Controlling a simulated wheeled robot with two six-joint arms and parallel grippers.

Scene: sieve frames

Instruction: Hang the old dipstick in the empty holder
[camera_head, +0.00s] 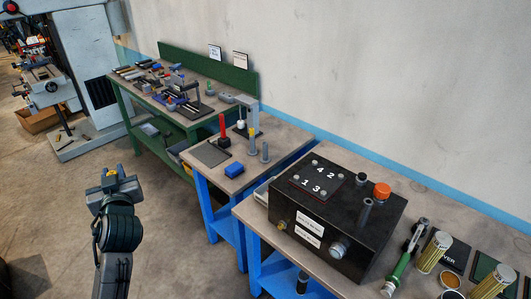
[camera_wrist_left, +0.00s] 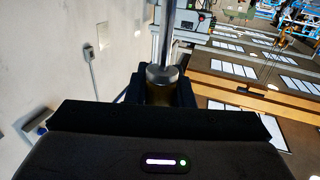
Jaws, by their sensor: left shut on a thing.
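My left gripper (camera_head: 113,174) is in the air over the floor, left of and apart from the blue-legged benches. In the left wrist view it is shut on a grey metal dipstick (camera_wrist_left: 162,74), held at its thick round end, with a thin rod (camera_wrist_left: 172,30) running away from the jaws. The dipstick hardly shows in the head view. On the middle bench stand a grey upright tube (camera_head: 265,153), another with a yellow top (camera_head: 252,145) and a red-topped upright piece (camera_head: 222,130). I cannot tell for certain which is the empty holder. My right gripper is not in view.
A black tank (camera_head: 340,215) with an orange cap (camera_head: 382,191) stands on the near bench (camera_head: 250,215). A blue block (camera_head: 234,169) and a grey mat (camera_head: 206,154) lie on the middle bench. Cluttered green bench (camera_head: 140,117) behind. Floor beside my arm is clear.

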